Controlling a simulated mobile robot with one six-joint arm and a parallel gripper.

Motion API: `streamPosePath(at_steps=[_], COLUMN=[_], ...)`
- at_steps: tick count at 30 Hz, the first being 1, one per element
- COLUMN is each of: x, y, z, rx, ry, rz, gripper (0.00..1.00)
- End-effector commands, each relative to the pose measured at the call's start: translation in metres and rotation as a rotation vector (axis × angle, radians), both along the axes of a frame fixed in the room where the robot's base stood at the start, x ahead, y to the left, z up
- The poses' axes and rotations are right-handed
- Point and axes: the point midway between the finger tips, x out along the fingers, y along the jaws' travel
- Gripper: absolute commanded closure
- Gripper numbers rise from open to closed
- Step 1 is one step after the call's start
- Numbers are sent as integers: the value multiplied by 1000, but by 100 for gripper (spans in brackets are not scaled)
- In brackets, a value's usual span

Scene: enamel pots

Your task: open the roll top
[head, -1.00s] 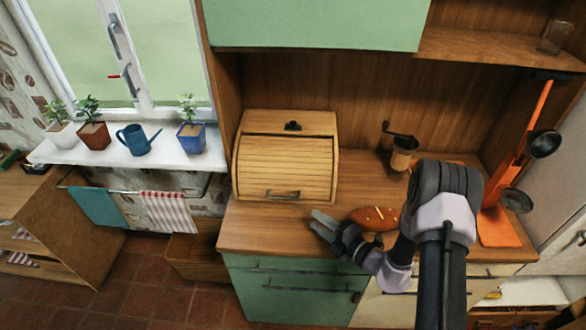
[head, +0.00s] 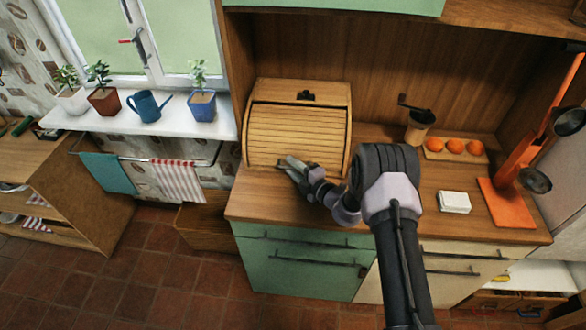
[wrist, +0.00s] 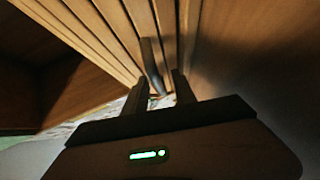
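The roll top is the slatted wooden front (head: 295,132) of a bread box (head: 325,92) on the counter. It is down and the box looks shut. My gripper (head: 290,165) is at the lower front of the slats, where it hides the handle in the head view. In the wrist view the dark handle (wrist: 152,65) sticks out from the slats (wrist: 110,30). My gripper's fingers (wrist: 160,92) are apart, with the handle's near end reaching toward the gap between them. I cannot tell whether they touch it.
Right of the box stand a coffee grinder (head: 420,124), a board with oranges (head: 455,148), a white packet (head: 454,202) and an orange utensil stand (head: 500,210). A windowsill with plants (head: 145,122) is at left. The counter before the box is narrow.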

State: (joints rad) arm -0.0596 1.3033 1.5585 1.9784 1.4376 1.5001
Motion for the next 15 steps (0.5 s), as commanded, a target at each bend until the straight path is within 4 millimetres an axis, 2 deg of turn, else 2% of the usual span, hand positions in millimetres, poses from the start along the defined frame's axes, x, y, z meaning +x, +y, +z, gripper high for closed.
streamPosePath(at_steps=[4,5,9,15], x=[0,0,0,0], y=[0,0,0,0], z=[0,0,0,0], rx=[0,0,0,0], ry=[0,0,0,0], rz=[0,0,0,0], gripper=[68,71,99,100])
